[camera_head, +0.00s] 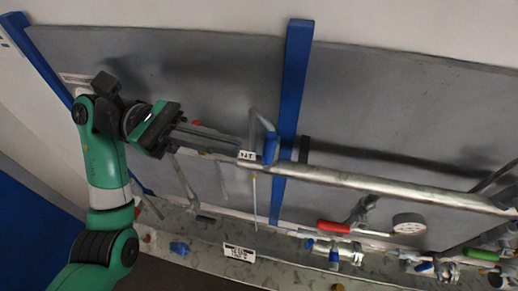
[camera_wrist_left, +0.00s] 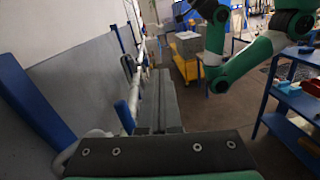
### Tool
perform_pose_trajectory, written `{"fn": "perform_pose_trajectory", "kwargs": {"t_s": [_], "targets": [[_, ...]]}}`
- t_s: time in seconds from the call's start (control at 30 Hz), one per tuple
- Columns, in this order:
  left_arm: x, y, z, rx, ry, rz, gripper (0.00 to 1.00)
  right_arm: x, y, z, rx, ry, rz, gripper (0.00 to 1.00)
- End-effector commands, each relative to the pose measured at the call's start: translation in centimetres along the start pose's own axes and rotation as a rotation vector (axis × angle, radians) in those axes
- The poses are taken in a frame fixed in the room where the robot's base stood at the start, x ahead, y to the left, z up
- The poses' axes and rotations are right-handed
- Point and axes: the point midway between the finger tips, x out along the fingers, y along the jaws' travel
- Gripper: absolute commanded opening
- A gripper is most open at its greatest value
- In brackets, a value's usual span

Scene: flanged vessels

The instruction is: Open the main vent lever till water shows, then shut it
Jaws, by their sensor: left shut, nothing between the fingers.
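My left gripper (camera_head: 236,148) reaches in from the left in the head view. Its long grey fingers are shut with nothing between them, and their tips are close to a small blue lever handle (camera_head: 270,147) at the left end of a long pipe. A white tag (camera_head: 247,155) hangs just by the tips. In the left wrist view the shut fingers (camera_wrist_left: 160,78) point forward, and a blue handle (camera_wrist_left: 124,117) stands just left of them. Whether they touch it I cannot tell. No lettering legibly names the main vent lever. No water is visible.
The long pipe (camera_head: 380,184) runs right along a grey panel with a blue upright (camera_head: 295,75). Lower right are a red handle (camera_head: 333,226), a round gauge (camera_head: 409,223) and a green handle (camera_head: 482,254). A blue bench (camera_wrist_left: 295,105) stands right in the wrist view.

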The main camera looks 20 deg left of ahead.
Motion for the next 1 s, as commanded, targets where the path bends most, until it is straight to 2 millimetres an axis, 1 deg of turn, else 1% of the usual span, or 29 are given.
{"fn": "perform_pose_trajectory", "kwargs": {"t_s": [0.03,0.07,0.1,0.13,0.2,0.3,0.37,0.47,0.57,0.67,1.0], "targets": [[-3.4,0.9,-4.4,-0.056,0.072,0.065,0.0,-1.9,0.0,1.8,0.0,0.0,0.0,0.59],[-5.4,1.5,-5.8,-0.088,0.099,0.111,0.0,-2.5,0.0,2.3,0.0,0.0,0.0,0.59],[-8.1,2.2,-6.9,-0.116,0.105,0.18,0.0,-3.2,0.0,2.9,0.0,0.0,0.0,0.59],[-9.6,2.3,-7.2,-0.123,0.103,0.213,0.0,-3.5,0.0,3.3,0.0,0.0,0.0,0.59],[-12.1,2.1,-7.2,-0.111,0.109,0.266,0.0,-4.0,0.0,3.7,0.0,-0.001,0.0,0.59],[-13.6,1.9,-7.1,-0.108,0.112,0.301,0.0,-4.1,0.0,3.8,0.0,0.0,0.0,0.59],[-13.7,1.9,-6.9,-0.108,0.112,0.304,0.0,-4.0,0.0,3.6,0.0,0.0,0.0,0.59],[-13.4,2.0,-6.8,-0.108,0.111,0.301,0.0,-3.8,0.0,3.5,0.0,0.001,0.0,0.59],[-12.4,2.3,-6.8,-0.108,0.11,0.299,0.0,-3.5,0.0,3.2,0.0,0.001,0.0,0.59],[-10.8,2.7,-6.9,-0.109,0.11,0.297,0.0,-3.1,0.0,2.9,0.0,0.001,0.0,0.59],[-3.8,4.8,-7.7,-0.109,0.109,0.296,0.0,-1.5,0.0,1.4,0.0,0.0,0.0,0.59]]}}
